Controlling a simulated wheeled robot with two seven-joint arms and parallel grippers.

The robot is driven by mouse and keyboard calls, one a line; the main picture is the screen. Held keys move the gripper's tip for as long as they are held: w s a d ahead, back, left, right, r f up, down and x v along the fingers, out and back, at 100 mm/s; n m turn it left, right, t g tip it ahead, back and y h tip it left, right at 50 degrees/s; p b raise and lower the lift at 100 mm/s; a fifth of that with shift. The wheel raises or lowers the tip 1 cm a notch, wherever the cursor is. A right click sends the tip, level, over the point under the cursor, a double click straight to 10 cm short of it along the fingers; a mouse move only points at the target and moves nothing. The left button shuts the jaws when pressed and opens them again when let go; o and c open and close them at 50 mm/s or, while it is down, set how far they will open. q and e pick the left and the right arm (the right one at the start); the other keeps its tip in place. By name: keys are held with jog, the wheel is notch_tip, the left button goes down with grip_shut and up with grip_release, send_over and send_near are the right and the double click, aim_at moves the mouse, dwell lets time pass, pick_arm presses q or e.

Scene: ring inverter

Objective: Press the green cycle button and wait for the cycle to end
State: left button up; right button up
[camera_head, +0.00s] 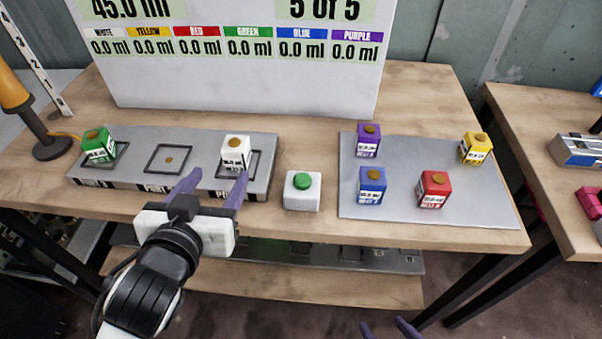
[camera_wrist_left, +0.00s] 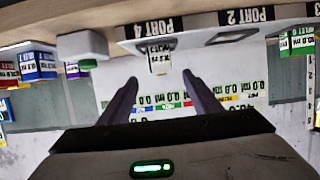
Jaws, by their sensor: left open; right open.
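The green cycle button (camera_head: 302,181) sits on a small white box (camera_head: 302,199) near the table's front edge. In the left wrist view the button (camera_wrist_left: 87,64) shows at the upper left. My left gripper (camera_head: 212,187) is open and empty. It is in front of the grey port block (camera_head: 130,176), left of the button and apart from it. Its fingers point toward the white cartridge (camera_head: 236,151) on the right-hand port. My right gripper (camera_head: 392,328) shows only its fingertips at the bottom edge, open, well below the table front.
A green cartridge (camera_head: 97,145) is on the left port; the middle port (camera_head: 169,158) is empty. A grey mat (camera_head: 400,205) at right holds purple, blue, red and yellow cartridges. A white display board (camera_head: 230,85) stands behind. A lamp (camera_head: 20,110) is at far left.

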dwell(0.3)
pick_arm(q)
grip_shut()
dwell(1.6)
